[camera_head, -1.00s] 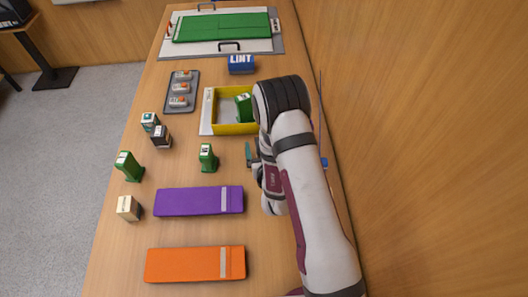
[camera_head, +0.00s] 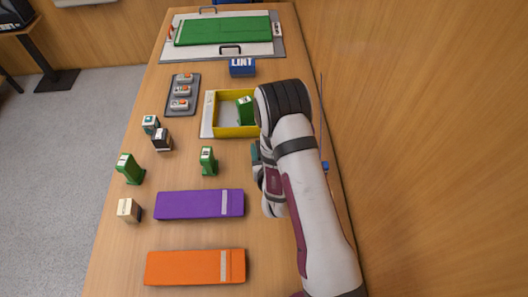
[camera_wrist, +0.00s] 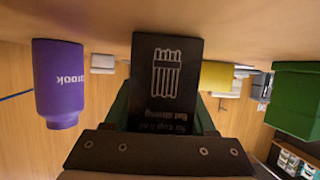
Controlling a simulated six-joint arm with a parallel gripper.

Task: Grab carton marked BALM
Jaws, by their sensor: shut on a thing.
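My gripper (camera_wrist: 160,112) is shut on a black carton (camera_wrist: 168,75) in the wrist view, with a green finger on each side. The carton's face shows a white drawing of sticks and small inverted print; I cannot read BALM on it. In the head view my gripper (camera_head: 257,155) is mostly behind my arm, and the held carton is hidden there. No label in view reads clearly as BALM.
A yellow bin (camera_head: 236,131) holds a green carton (camera_head: 244,108). Another green carton (camera_head: 208,160) stands left of my arm. Purple (camera_head: 199,204) and orange (camera_head: 195,267) cases lie nearer. A purple bottle (camera_wrist: 58,83) stands beside the held carton. A wall borders the table's right side.

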